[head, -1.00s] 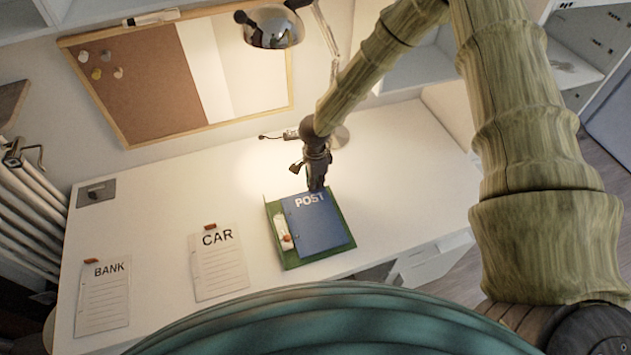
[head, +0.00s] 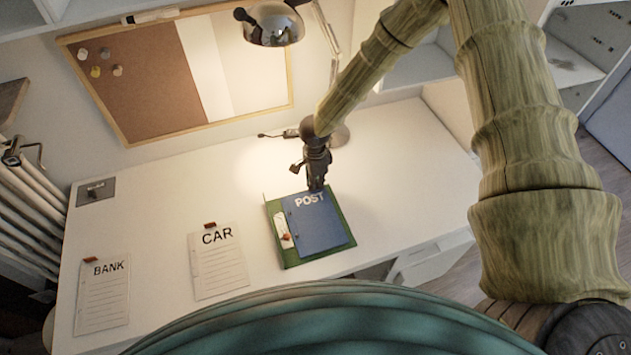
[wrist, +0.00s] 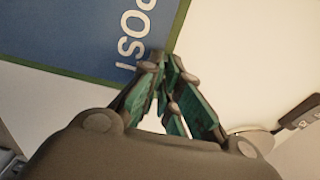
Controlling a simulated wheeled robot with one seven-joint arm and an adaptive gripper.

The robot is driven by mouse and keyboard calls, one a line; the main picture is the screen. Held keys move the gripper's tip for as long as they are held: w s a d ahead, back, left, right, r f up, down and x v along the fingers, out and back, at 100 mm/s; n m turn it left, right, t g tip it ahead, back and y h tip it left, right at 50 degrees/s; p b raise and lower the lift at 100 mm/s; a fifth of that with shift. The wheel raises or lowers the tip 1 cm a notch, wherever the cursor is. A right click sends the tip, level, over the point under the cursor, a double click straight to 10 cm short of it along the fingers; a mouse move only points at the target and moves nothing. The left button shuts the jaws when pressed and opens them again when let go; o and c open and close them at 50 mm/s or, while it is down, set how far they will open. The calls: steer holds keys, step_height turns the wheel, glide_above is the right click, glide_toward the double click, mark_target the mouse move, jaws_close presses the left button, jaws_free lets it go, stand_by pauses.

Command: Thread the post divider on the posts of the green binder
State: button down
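The blue post divider (head: 318,226), with white POST lettering, lies flat over the open green binder (head: 345,236) on the desk. A white strip with a small reddish part (head: 286,240), the binder's fastening, shows along the divider's left side. The posts and the divider's holes are too small to tell whether they line up. My gripper (head: 316,188) is at the divider's far edge, by the end of the lettering. In the wrist view my gripper (wrist: 165,66) has its fingers close together, pinching the corner of the divider (wrist: 75,35). The fingers hide part of that corner.
A CAR sheet (head: 220,265) and a BANK sheet (head: 102,300) lie to the left on the white desk (head: 150,220). A desk lamp (head: 272,25) stands behind my gripper. The desk right of the binder is clear.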

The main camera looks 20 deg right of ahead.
steer(key=c, duration=1.6)
jaws_free()
steer(key=shift+o, duration=0.2)
steer(key=shift+r, duration=0.1)
step_height(320, 180, up, 12)
